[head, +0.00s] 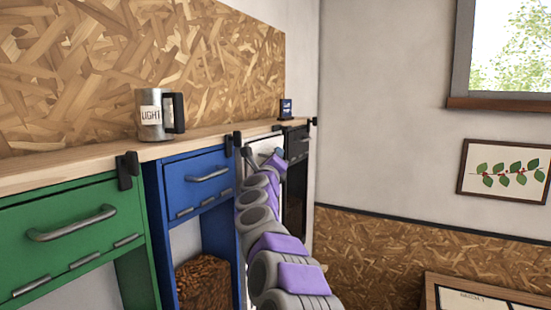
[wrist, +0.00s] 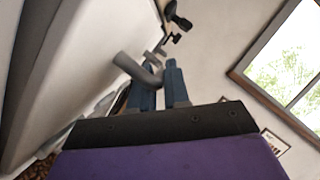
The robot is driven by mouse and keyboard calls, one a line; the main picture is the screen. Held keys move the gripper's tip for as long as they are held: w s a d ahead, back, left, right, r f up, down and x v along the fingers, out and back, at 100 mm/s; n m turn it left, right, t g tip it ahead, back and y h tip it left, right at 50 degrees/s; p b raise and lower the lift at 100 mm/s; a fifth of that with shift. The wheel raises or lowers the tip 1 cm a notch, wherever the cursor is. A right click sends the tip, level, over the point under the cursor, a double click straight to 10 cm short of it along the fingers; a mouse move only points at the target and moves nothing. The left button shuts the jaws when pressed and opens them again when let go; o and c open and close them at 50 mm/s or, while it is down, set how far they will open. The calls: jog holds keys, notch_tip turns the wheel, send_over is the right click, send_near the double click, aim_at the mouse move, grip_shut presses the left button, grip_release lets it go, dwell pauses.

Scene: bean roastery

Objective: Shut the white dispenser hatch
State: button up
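The white dispenser (head: 264,144) stands between a blue and a black one, and my arm covers most of it. Its hatch front fills the left of the wrist view as a pale panel (wrist: 75,65). I cannot tell how far the hatch stands open. A grey curved handle (wrist: 130,66) juts out from it. My gripper (wrist: 160,75) is at this handle, and it also shows in the head view (head: 264,155). Its two blue fingers are a little apart. The handle overlaps the left finger and ends close to the right one. Whether they clamp it is unclear.
The blue dispenser (head: 187,174) and the green dispenser (head: 60,225) are at left, hatches seemingly shut. The black dispenser (head: 297,143) is beyond the white one. A steel mug labelled LIGHT (head: 150,116) stands on the wooden counter (head: 75,172). A framed board (head: 480,293) is lower right.

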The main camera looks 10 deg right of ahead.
jog(key=o, duration=0.4)
jog(key=shift+w+a, duration=0.1)
jog(key=shift+a, duration=0.05)
jog(key=shift+c, duration=0.2)
jog(key=shift+s+f, duration=0.1)
jog(key=shift+s, duration=0.1)
jog(key=b+v, duration=0.6)
jog(key=v, duration=1.1)
jog(key=shift+a, duration=0.2)
jog(key=shift+c, duration=0.5)
